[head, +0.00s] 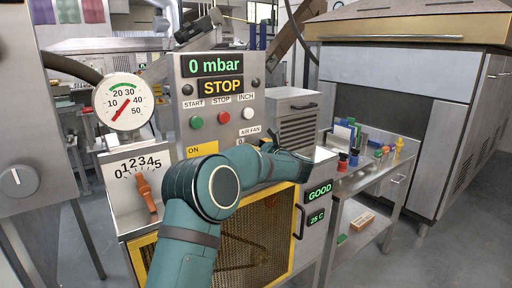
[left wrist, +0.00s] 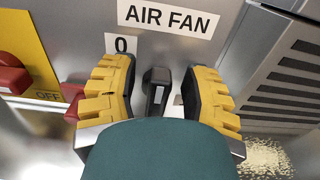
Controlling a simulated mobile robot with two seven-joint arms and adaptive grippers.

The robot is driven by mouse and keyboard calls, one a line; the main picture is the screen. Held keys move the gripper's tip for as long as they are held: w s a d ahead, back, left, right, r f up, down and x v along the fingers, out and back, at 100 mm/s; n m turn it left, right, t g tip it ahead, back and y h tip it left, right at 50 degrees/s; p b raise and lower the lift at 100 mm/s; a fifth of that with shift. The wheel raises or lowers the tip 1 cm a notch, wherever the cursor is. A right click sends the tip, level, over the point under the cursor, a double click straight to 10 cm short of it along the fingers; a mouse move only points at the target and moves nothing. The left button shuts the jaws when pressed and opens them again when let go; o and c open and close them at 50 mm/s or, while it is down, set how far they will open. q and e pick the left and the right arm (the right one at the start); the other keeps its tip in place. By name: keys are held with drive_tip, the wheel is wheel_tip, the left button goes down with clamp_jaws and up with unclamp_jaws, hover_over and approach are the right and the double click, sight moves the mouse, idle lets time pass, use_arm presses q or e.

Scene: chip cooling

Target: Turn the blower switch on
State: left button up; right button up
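The black knob (left wrist: 157,90) under the "AIR FAN" label (left wrist: 170,18) is on the metal control panel (head: 243,85). In the left wrist view it stands between the two yellow-padded fingers of my left gripper (left wrist: 157,68), with a gap on both sides. A "0" label (left wrist: 122,44) is at its upper left. In the head view my left gripper (head: 292,166) is at the panel's lower right, and my arm hides the knob. My right gripper is in neither view.
The panel displays read "0 mbar" and "STOP". Red parts (left wrist: 12,76) beside a yellow "OFF" plate are close left of the gripper. A gauge (head: 123,101) and an orange lever (head: 146,193) on a 0–5 scale are left. A side table (head: 370,178) with small items is right.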

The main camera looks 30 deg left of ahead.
use_arm(q)
clamp_jaws()
drive_tip(key=shift+m, duration=0.4)
drive_tip(key=m, duration=0.1)
drive_tip(key=m+b, duration=0.1)
drive_tip(key=m, duration=0.1)
drive_tip(key=shift+w+d, duration=0.15)
drive_tip(key=shift+w, duration=0.15)
drive_tip(key=m, duration=0.3)
drive_tip(key=shift+w+d+f+m, duration=0.1)
drive_tip(key=shift+w+m, duration=0.2)
drive_tip(key=m, duration=0.1)
drive_tip(key=m+p, duration=0.1)
drive_tip(key=shift+w+d+f+m, duration=0.1)
drive_tip(key=shift+w+f+m, duration=0.1)
drive_tip(key=shift+m, duration=0.1)
drive_tip(key=m, duration=0.1)
drive_tip(key=m+p, duration=0.1)
drive_tip(key=shift+w+f+m, duration=0.15)
drive_tip(key=shift+m, duration=0.25)
drive_tip(key=m+p, duration=0.1)
drive_tip(key=m, duration=0.1)
drive_tip(key=f+m+p, duration=0.1)
drive_tip(key=m+p, duration=0.1)
drive_tip(key=m, duration=0.1)
drive_tip(key=shift+w, duration=0.1)
drive_tip(key=shift+f, duration=0.1)
